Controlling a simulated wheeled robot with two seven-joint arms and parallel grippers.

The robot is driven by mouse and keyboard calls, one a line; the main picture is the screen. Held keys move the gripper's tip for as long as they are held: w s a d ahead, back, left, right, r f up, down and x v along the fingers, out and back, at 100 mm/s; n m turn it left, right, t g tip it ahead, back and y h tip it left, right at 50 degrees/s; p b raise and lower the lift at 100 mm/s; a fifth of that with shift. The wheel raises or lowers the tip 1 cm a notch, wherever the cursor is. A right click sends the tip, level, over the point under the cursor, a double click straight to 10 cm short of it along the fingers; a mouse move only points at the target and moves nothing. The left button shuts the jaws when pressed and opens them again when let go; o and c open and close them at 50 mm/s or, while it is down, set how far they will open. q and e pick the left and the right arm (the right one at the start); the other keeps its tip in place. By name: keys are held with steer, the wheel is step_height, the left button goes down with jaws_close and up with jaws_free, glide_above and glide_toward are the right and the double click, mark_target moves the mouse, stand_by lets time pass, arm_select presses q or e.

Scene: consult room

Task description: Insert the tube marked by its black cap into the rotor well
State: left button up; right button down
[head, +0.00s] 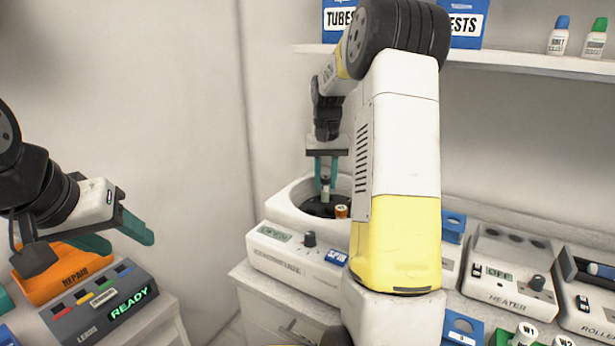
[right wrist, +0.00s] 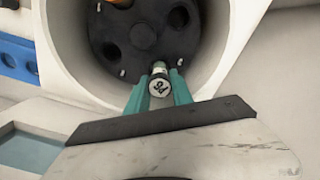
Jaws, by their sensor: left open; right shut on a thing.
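The tube (head: 325,189) stands roughly upright between the teal fingers of my right gripper (head: 325,180), which is shut on it. In the right wrist view I look onto the marked end of its cap (right wrist: 159,87), between the fingertips (right wrist: 159,92). The dark rotor (head: 317,208) has several round wells and sits in the white centrifuge (head: 292,262). The tube is over the rotor's near edge in the right wrist view; I cannot tell whether its lower end is in a well. My left gripper (head: 120,238) is open and empty at the left.
An orange-capped tube (head: 341,211) sits in the rotor beside the held one. The centrifuge bowl's raised white wall surrounds the rotor. A grey READY box (head: 88,312) and an orange REPAIR box (head: 65,280) lie below my left gripper. A heater (head: 508,273) stands at the right.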

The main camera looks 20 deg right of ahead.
steer(key=shift+f, duration=0.85)
steer(key=c, duration=1)
jaws_free()
steer(key=shift+c, duration=0.2)
step_height(320, 180, up, 6)
steer(key=shift+r, duration=0.85)
